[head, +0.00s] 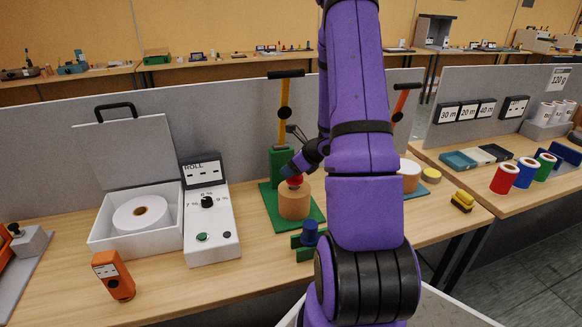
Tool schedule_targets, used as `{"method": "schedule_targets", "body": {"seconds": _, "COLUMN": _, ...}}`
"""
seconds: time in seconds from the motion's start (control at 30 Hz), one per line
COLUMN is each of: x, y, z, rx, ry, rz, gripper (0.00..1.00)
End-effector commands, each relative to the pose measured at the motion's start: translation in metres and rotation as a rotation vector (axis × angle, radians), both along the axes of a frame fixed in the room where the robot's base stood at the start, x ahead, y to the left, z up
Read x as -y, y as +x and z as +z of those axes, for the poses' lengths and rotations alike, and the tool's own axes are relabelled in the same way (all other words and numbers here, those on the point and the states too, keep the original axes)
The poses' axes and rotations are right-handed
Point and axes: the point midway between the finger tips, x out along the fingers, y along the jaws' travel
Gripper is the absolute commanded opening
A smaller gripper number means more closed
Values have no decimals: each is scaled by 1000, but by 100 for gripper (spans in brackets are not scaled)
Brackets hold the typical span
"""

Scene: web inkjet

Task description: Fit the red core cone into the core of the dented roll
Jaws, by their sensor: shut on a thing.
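The red core cone (295,181) is at the top middle of a brown roll (294,202). The roll stands on a green base plate (274,205). My gripper (293,173) is shut on the cone from above, with my purple arm coming in from the right. How deep the cone sits in the core is too small to tell, and the core opening is hidden. No dent shows clearly on this roll from here. A second brown-and-white roll (408,177) is partly hidden behind my arm.
A blue cone-like piece on a green holder (309,236) stands in front of the plate. A white box (105,231) with a white roll (141,213), a control panel (211,228) and an orange handheld device (114,275) are at left. A yellow-handled lever (284,100) rises behind the roll.

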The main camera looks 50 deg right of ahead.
Motion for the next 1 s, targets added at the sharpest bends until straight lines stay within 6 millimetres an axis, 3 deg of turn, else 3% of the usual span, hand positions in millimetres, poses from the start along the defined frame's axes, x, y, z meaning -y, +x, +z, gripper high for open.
{"method": "schedule_targets", "body": {"seconds": 0.4, "x": 0, "y": 0, "z": -8, "rx": 1, "ry": 0, "rz": -1, "gripper": 18}}
{"method": "schedule_targets", "body": {"seconds": 0.43, "x": 0, "y": 0, "z": -9, "rx": 1, "ry": 0, "rz": -1, "gripper": 47}}
{"method": "schedule_targets", "body": {"seconds": 0.57, "x": 0, "y": 0, "z": -8, "rx": 1, "ry": 0, "rz": -1, "gripper": 75}}
{"method": "schedule_targets", "body": {"seconds": 1.0, "x": 3, "y": -9, "z": 1, "rx": 1, "ry": -2, "rz": -1, "gripper": 75}}
